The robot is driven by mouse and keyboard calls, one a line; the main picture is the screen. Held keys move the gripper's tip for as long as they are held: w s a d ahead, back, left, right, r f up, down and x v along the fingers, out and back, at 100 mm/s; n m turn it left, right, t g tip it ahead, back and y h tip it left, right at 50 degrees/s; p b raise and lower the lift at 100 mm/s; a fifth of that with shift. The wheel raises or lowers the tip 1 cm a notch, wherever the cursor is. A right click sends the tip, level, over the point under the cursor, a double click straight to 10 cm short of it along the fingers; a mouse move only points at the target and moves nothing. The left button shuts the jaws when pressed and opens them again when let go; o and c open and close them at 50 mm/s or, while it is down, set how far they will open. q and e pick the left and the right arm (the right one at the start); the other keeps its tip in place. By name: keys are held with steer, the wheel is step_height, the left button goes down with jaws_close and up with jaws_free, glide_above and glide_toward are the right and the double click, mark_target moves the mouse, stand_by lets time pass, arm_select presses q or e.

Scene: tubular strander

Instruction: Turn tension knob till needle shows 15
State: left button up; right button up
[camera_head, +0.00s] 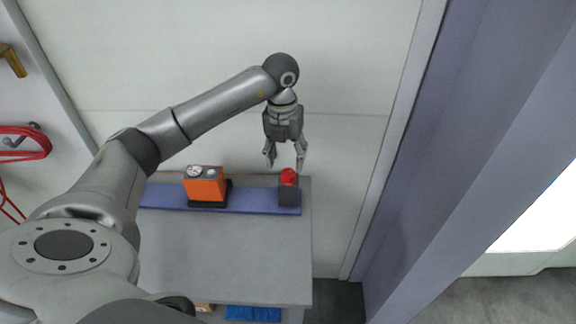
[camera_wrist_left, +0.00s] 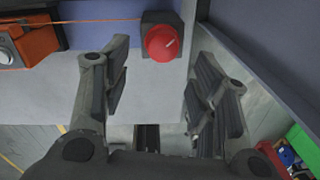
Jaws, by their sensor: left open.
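The red knob (camera_head: 289,176) sits on a dark block (camera_head: 288,194) at the right end of the blue strip on the bench. In the left wrist view the knob (camera_wrist_left: 163,43) is round, with a pale mark line toward its upper right. My left gripper (camera_head: 285,166) is open and empty, its fingers pointing down close to the knob. In the wrist view the knob lies above the gap between the fingers, apart from them. The orange box (camera_head: 205,184) left of the knob carries a round white gauge (camera_head: 194,171); its needle is too small to read. My right gripper is out of view.
The grey bench top (camera_head: 225,255) is clear in front of the blue strip (camera_head: 255,199). A thin orange line runs between the box and knob block in the wrist view. A blue-grey post (camera_head: 470,150) stands at right. Red cable (camera_head: 25,143) hangs at left.

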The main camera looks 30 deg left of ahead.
mark_target(288, 172)
arm_select(q)
steer(key=f, duration=0.3)
steer(key=f+p, duration=0.1)
steer(key=shift+w+d+f, duration=0.1)
steer(key=shift+w+f, duration=0.05)
steer(key=shift+w, duration=0.25)
steer(key=shift+s+f, duration=0.15)
steer(key=shift+f, duration=0.3)
steer(key=c, duration=1)
steer(key=shift+f+m+b, duration=0.2)
steer(key=shift+m+b, duration=0.5)
steer(key=shift+b, duration=0.15)
steer(key=m+b, duration=0.2)
steer(key=m, duration=0.1)
steer(key=shift+r, duration=0.25)
steer(key=o, duration=1)
